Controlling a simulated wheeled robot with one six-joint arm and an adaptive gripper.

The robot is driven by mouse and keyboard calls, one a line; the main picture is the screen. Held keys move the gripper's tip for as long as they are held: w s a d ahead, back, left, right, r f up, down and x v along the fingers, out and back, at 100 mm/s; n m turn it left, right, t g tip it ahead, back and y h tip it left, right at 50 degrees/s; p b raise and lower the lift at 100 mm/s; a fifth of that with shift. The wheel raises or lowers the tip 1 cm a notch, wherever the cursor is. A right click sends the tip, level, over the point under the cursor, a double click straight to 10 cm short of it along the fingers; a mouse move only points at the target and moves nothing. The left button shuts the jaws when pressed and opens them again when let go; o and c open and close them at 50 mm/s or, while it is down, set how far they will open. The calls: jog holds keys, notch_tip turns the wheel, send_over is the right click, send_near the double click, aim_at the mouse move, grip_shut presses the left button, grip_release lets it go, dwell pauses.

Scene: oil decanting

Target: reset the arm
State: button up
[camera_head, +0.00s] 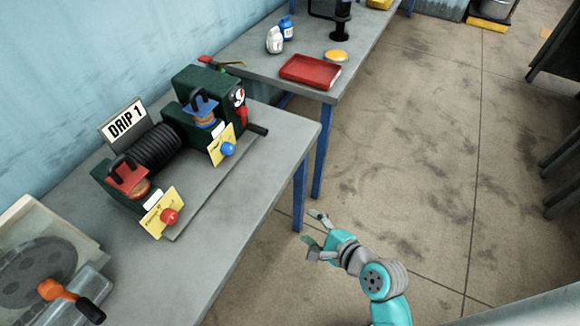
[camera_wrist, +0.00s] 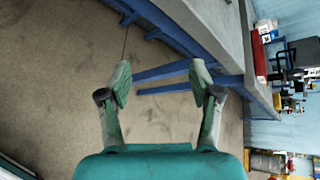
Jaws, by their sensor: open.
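My gripper (camera_head: 316,228) is teal and grey, and it is open and empty over the floor, right of the near workbench's front edge in the head view. My arm is folded low at the bottom of that view. In the wrist view my gripper (camera_wrist: 160,86) shows its two fingers spread apart with nothing between them. Behind them are bare floor and the blue bench legs (camera_wrist: 160,73). The wrist view shows the grey bench top (camera_wrist: 205,25) at the upper right, apart from the fingers.
A second bench (camera_head: 375,45) carries a red tray (camera_head: 310,71), bottles (camera_head: 274,40) and a yellow-topped dish (camera_head: 336,56). Dark shelving stands far right. The floor (camera_head: 430,150) between is clear.

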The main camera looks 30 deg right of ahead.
jog(key=s+a+f+n+h, duration=0.1)
jog(key=s+f+n+h, duration=0.15)
jog(key=s+n, duration=0.8)
jog(key=s+r+n+t, duration=0.1)
jog(key=s+r+n, duration=0.3)
jog(key=s+n, duration=0.2)
jog(key=s+a+r+n+t, duration=0.1)
jog(key=s+r+n, duration=0.4)
jog(key=s, duration=0.4)
jog(key=shift+s+a+n, duration=0.25)
jog(key=shift+a+n, duration=0.05)
jog(key=shift+n, duration=0.15)
